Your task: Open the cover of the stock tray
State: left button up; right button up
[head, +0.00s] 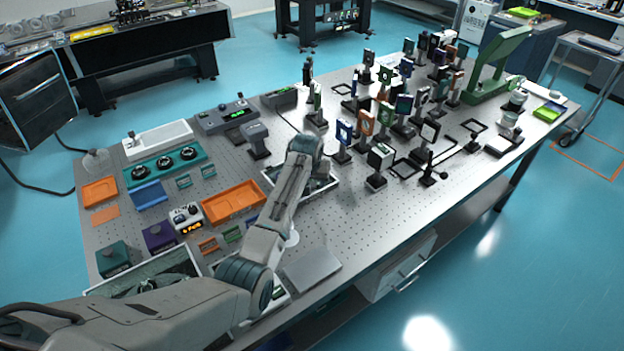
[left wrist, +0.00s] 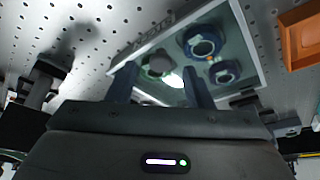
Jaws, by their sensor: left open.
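A shallow white-framed tray (head: 325,187) with round mounts inside, which I take to be the stock tray, lies flat on the perforated table. In the left wrist view, the tray (left wrist: 262,62) has a pale frame with lettering along one edge. A clear greenish panel (left wrist: 225,35) seems to lie over its contents; whether it is fully shut I cannot tell. My left gripper (left wrist: 160,80) is open and empty, its two fingers in front of the tray's near part. Contact is not clear. In the head view my forearm hides the gripper and part of the tray. My right gripper is not in view.
An orange tray (head: 233,203) lies left of the stock tray, and a grey control box (head: 225,118) stands behind. Many upright optic mounts (head: 375,157) crowd the table to the right. A flat grey plate (head: 311,268) lies near the front edge, with bare table to its right.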

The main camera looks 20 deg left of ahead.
pick_arm(q)
jog(key=shift+w+a+f, duration=0.1)
jog(key=shift+w+f, duration=0.1)
jog(key=shift+f, duration=0.5)
jog(key=shift+c, duration=0.3)
